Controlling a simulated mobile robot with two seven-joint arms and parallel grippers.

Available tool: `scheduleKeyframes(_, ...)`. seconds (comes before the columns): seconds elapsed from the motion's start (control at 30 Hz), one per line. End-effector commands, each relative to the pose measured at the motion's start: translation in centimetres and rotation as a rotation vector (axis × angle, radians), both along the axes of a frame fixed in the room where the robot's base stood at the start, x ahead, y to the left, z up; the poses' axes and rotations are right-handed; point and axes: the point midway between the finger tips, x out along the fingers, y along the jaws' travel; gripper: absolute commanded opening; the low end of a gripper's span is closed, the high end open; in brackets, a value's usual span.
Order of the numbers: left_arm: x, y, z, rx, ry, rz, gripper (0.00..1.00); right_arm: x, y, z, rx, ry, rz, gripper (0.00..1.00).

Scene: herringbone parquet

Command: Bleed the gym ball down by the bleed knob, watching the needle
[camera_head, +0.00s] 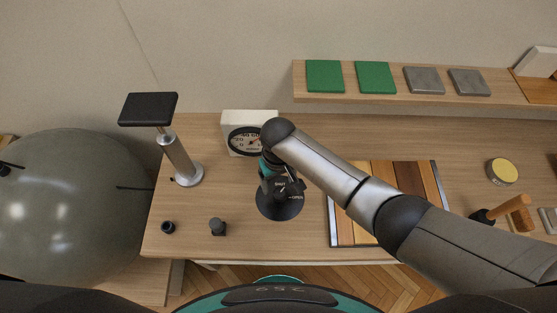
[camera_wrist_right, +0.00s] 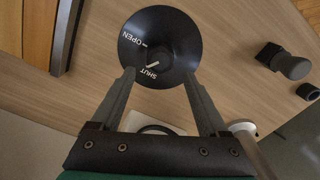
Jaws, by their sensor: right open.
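The bleed knob is a wide black disc on the desk, marked OPEN and SHUT, seen in the head view (camera_head: 281,209) and the wrist view (camera_wrist_right: 165,30). A white pointer mark on it shows beside SHUT. My right gripper (camera_wrist_right: 158,76) is open, its fingertips apart over the disc's near edge; contact is unclear. It also shows in the head view (camera_head: 283,187). The gauge (camera_head: 236,121) is a white box with a dark dial and reddish needle; my arm partly covers it, and the reading is unclear. The grey gym ball (camera_head: 75,215) stands at the left. My left gripper is out of view.
A silver pump (camera_head: 181,160) with a black top stands left of the knob. Two small black pieces (camera_head: 218,227) (camera_head: 168,227) sit at the desk front. A striped wooden board (camera_head: 372,168) lies right under my arm. A shelf (camera_head: 300,88) with green and grey tiles runs behind.

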Motion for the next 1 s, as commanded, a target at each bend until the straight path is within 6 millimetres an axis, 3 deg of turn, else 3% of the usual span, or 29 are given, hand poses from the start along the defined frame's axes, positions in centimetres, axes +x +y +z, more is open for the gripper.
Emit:
scheduleKeyframes(0.03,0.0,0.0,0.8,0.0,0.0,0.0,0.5,0.1,0.0,1.5,0.001,-0.003,0.0,0.78)
scheduleKeyframes(0.2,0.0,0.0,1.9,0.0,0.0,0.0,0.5,0.1,0.0,5.3,0.002,-0.004,0.001,0.78)
scheduleKeyframes(0.5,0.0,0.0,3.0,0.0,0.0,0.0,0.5,0.1,0.0,10.5,0.0,-0.003,0.0,0.78)
scheduleKeyframes(0.7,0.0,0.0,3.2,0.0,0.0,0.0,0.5,0.0,-0.1,11.7,-0.002,-0.001,-0.001,0.78)
scheduleKeyframes(1.0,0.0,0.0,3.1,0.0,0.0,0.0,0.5,0.0,-0.1,11.7,-0.001,-0.002,0.0,0.78)
